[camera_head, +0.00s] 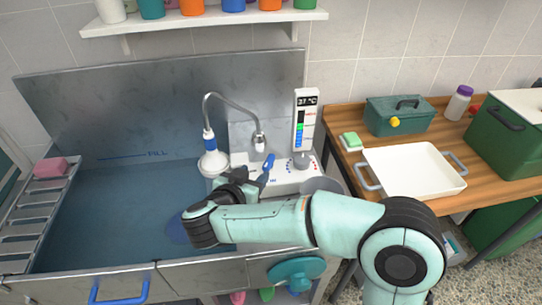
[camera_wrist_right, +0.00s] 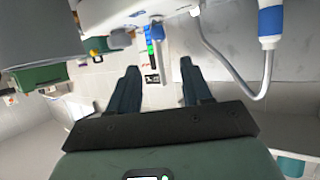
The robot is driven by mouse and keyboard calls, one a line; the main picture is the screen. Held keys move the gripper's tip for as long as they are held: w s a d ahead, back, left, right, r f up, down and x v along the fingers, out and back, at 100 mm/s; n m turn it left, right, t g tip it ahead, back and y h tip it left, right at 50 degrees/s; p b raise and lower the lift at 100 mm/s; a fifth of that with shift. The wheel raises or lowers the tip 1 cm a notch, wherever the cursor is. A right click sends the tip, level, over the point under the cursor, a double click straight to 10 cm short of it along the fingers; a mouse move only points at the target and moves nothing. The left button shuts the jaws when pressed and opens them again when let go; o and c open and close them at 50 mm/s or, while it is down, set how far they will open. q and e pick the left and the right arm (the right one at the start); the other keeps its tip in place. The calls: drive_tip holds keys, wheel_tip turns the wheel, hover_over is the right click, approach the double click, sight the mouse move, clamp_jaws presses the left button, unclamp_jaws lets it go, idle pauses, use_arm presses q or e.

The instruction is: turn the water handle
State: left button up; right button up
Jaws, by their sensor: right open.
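The water handle (camera_head: 268,162) is a small blue lever on the white tap panel (camera_head: 290,176), which has red and blue dots. In the right wrist view the blue lever (camera_wrist_right: 158,32) shows at the top, beyond the fingers and roughly in line with the gap between them. My right gripper (camera_head: 248,174) is just left of and below the handle in the head view. In the right wrist view its two fingers (camera_wrist_right: 160,68) are apart with nothing between them. I cannot tell whether a finger touches the handle. My left gripper is not in view.
A spray head (camera_head: 211,155) with a curved hose stands left of the panel. A temperature display (camera_head: 306,115) reads 37 °C behind it. The metal basin (camera_head: 110,210) holds blue water. A white tray (camera_head: 413,170) and green toolbox (camera_head: 400,115) sit on the wooden table at right.

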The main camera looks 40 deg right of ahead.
sight(269, 160)
drive_tip(key=b+x, duration=0.1)
drive_tip(key=x, duration=1.1)
drive_tip(key=shift+d, duration=0.15)
clamp_jaws()
